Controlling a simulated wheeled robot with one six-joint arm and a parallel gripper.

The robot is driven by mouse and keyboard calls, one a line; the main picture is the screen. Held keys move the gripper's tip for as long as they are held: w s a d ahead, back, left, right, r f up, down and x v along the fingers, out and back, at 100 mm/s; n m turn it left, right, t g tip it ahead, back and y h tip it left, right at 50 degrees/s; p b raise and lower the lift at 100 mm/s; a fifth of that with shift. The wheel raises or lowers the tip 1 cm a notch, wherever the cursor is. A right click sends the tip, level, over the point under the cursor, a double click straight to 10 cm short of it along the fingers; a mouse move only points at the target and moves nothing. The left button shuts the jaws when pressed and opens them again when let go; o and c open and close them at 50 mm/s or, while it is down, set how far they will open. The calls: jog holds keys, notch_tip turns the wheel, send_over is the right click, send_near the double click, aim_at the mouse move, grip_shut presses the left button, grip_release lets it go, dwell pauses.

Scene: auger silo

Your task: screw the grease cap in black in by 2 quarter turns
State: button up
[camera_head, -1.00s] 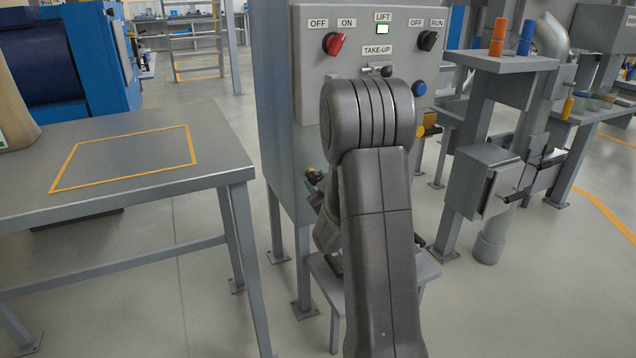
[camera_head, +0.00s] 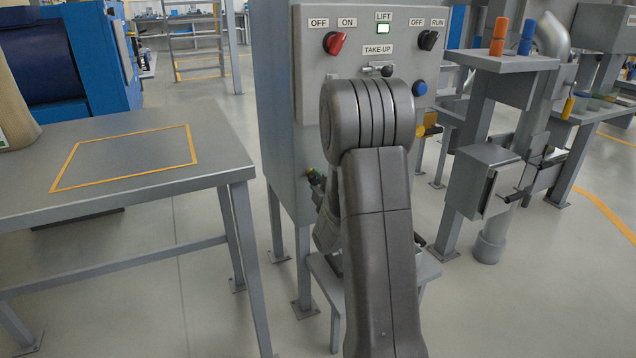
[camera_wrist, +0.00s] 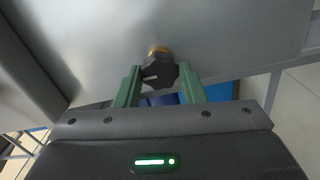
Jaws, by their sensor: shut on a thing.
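In the wrist view the black grease cap (camera_wrist: 159,73) is a lobed knob with a pale mark on its face. It sits in front of a brass fitting (camera_wrist: 158,51) on a grey metal face. My gripper (camera_wrist: 160,78) has green fingers, one on each side of the cap, and is shut on it. In the head view my own arm hides the cap and most of the gripper; only a bit of green shows left of the arm.
The grey cabinet (camera_head: 279,120) carries a red switch (camera_head: 334,43), a black switch (camera_head: 428,40), a small take-up lever and a blue button (camera_head: 419,88). A grey table (camera_head: 215,150) with a yellow outline stands at left. A post with orange and blue cylinders stands at right.

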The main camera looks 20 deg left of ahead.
jog(key=n, duration=0.4)
jog(key=shift+f+n, duration=0.1)
jog(key=shift+n, duration=0.2)
jog(key=n, duration=0.4)
jog(key=shift+n, duration=0.3)
jog(key=n, duration=0.4)
jog(key=shift+f, duration=0.1)
jog(key=shift+n, duration=2.3)
jog(key=shift+f, duration=0.1)
jog(key=o, duration=1)
